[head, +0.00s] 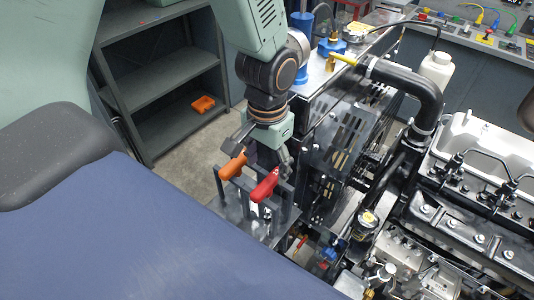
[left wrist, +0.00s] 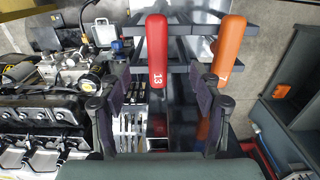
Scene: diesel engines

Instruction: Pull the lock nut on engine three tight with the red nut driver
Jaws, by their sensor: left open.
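My left gripper (head: 262,158) is over the rack, close to the red and orange handles, open and empty. In the left wrist view its two fingers (left wrist: 160,98) are spread, with the lower red handle in the gap between them. The engine (head: 440,190) fills the right side of the head view. I cannot make out the lock nut or an engine number. My right gripper is not in view.
Grey shelves (head: 160,75) stand at the back left. A bench with coloured leads (head: 485,42) is at the back right.

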